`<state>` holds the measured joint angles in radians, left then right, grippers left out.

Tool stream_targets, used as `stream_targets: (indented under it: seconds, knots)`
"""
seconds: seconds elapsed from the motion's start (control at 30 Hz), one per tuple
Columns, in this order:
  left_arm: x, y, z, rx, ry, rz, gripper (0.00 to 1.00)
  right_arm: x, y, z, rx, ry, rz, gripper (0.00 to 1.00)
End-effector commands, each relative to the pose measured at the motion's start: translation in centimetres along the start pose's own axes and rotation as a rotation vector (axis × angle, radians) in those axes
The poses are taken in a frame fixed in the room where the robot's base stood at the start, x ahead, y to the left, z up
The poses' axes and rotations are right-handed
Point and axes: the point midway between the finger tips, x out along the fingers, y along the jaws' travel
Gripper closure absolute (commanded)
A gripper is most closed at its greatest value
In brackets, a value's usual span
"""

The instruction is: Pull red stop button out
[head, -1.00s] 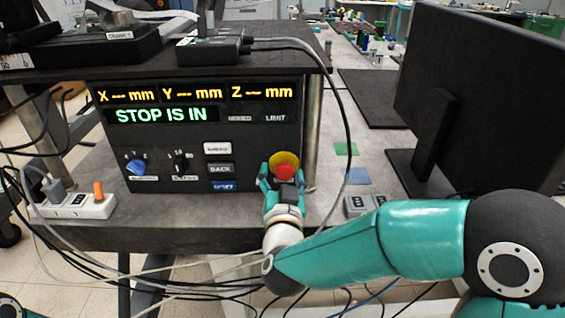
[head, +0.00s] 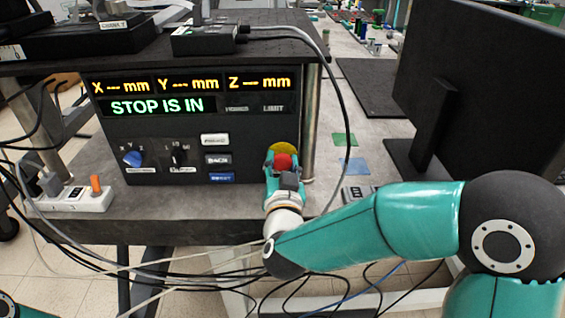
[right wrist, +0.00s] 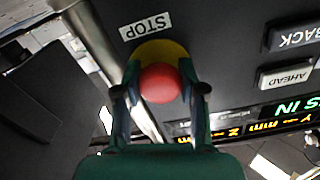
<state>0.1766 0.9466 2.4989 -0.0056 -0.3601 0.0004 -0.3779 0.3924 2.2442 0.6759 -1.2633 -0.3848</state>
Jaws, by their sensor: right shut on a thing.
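The red stop button (head: 283,161) sits on a yellow disc (head: 284,148) at the lower right of the black control panel (head: 255,130). The panel's display (head: 157,106) reads "STOP IS IN". My right gripper (head: 283,164) is at the button, its fingers shut on the button's sides. In the right wrist view, the red button (right wrist: 160,84) lies between the two fingertips, in front of the yellow disc and near a "STOP" label (right wrist: 146,26). My left gripper is not in view; only a bit of teal shows at the lower left corner.
A dark monitor (head: 480,90) stands on the right of the table. A power strip (head: 72,199) with an orange switch is at the left. Cables hang below the table edge, and one black cable curves down just right of the panel. Panel knobs and buttons sit left of the gripper.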

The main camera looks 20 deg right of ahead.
Motion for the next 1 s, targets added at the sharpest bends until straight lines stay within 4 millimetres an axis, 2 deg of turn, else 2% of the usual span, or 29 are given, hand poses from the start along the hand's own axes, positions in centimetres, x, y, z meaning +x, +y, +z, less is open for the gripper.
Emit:
stream_targets:
  seconds: [0.23,0.47,0.5,0.63,1.0]
  knots:
    - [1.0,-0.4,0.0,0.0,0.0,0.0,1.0,-1.8,0.0,0.2,0.002,0.0,-0.001,1.0]
    - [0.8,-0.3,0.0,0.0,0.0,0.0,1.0,-1.9,0.1,0.1,-0.001,-0.003,0.0,1.0]
    - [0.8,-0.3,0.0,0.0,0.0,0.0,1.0,-1.9,0.1,0.1,-0.001,-0.003,0.0,0.55]
    - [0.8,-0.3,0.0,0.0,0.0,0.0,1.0,-1.9,0.1,0.1,-0.001,-0.002,0.001,0.33]
    - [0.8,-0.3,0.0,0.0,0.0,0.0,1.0,-2.1,0.0,0.0,0.0,0.0,0.0,0.33]
